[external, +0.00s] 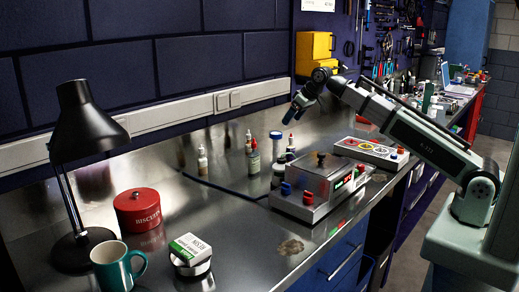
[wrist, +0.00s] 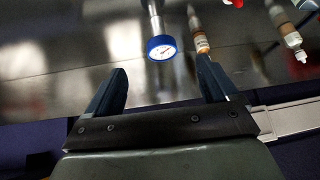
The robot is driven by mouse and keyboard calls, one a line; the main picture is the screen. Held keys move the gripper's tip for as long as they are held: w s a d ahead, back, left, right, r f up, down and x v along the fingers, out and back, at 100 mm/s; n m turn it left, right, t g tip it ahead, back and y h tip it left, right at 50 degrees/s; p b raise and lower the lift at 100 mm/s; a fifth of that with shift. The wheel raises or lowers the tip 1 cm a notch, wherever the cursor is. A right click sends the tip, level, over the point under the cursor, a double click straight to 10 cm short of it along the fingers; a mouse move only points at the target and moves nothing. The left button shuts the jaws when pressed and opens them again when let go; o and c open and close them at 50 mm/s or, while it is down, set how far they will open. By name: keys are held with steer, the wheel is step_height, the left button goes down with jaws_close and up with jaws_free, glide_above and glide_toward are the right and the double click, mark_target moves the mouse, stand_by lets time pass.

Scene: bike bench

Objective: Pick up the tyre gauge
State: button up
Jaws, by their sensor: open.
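The tyre gauge (wrist: 162,48) shows in the wrist view as a round white dial with a blue rim and a metal stem running to the top edge. It appears just beyond and between the fingertips of my gripper (wrist: 162,68), touching neither. The gripper is open and empty. In the external view my gripper (external: 294,112) hangs over the back of the steel bench, above the group of bottles. I cannot pick out the gauge with certainty there.
On the bench (external: 240,225) are a grey device (external: 315,185), a red biscuit tin (external: 138,208), a teal mug (external: 112,265) and a black lamp (external: 85,120).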

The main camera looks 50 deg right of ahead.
mark_target(276, 140)
steer(key=shift+n, duration=0.5)
steer(key=shift+x, duration=6.95)
steer(key=shift+r, duration=0.1)
steer(key=shift+c, duration=0.3)
steer(key=c, duration=1.1)
